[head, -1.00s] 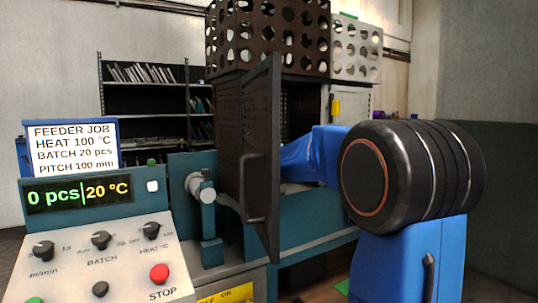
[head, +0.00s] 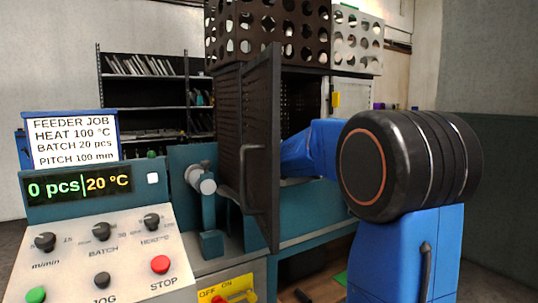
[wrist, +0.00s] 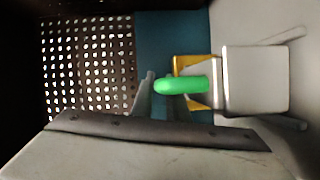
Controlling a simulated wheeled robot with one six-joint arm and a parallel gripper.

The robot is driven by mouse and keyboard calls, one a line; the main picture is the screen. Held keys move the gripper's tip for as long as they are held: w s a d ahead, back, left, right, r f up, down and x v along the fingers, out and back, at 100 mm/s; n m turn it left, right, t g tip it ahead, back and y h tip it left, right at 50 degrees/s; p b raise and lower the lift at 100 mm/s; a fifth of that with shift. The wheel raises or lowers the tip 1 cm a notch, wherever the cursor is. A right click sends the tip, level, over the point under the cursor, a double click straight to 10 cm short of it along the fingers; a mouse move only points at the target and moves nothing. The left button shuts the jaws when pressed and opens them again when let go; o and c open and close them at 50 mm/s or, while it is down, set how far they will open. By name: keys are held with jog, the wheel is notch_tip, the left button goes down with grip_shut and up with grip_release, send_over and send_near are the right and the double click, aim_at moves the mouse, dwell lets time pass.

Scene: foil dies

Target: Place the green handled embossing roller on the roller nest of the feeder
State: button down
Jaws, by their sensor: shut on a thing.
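In the wrist view, my gripper (wrist: 160,92) is shut on the green handle (wrist: 183,84) of the embossing roller. A yellow piece (wrist: 190,64) and a pale metallic block-like body (wrist: 255,80) extend right from the handle. The feeder shows in the head view as a teal machine with a display and control panel (head: 100,245). My gripper and the roller are hidden in the head view, behind the open dark door and my blue arm. I cannot make out the roller nest in either view.
The dark perforated door (head: 262,150) stands open close to my arm. A perforated dark box (head: 268,35) and a pale one (head: 357,42) sit above. Shelves (head: 150,88) stand behind. In the wrist view, a perforated dark panel (wrist: 90,70) is at left.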

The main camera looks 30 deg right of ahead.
jog(key=shift+f, duration=0.25)
dwell(0.3)
jog(key=c, duration=1.6)
grip_release()
jog(key=shift+c, duration=0.2)
jog(key=shift+f, duration=0.25)
jog(key=v, duration=1.7)
jog(key=shift+s+r, duration=0.25)
